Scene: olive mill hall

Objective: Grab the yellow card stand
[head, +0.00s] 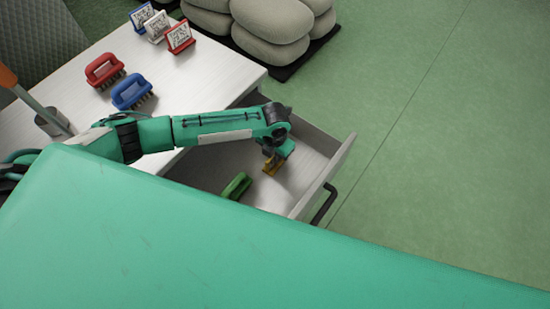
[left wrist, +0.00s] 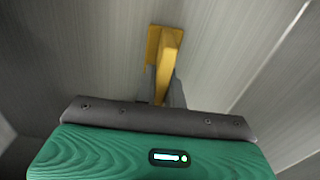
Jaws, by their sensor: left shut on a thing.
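The yellow card stand (head: 270,168) is inside the open drawer (head: 307,193), below the end of my left arm. In the left wrist view the yellow card stand (left wrist: 167,50) shows as a yellow base with an upright part running between my fingers. My left gripper (head: 275,158) reaches down into the drawer and is shut on the stand; in the left wrist view my left gripper (left wrist: 163,88) covers its near end. I cannot tell whether the stand touches the drawer floor. My right gripper is not in view.
A green brush (head: 237,186) lies in the drawer near the stand. Red (head: 104,70) and blue (head: 132,91) brushes and blue, white and red card stands (head: 179,37) are on the white top. The drawer handle (head: 325,204) faces the open green floor. Stacked grey sacks (head: 270,30) stand behind.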

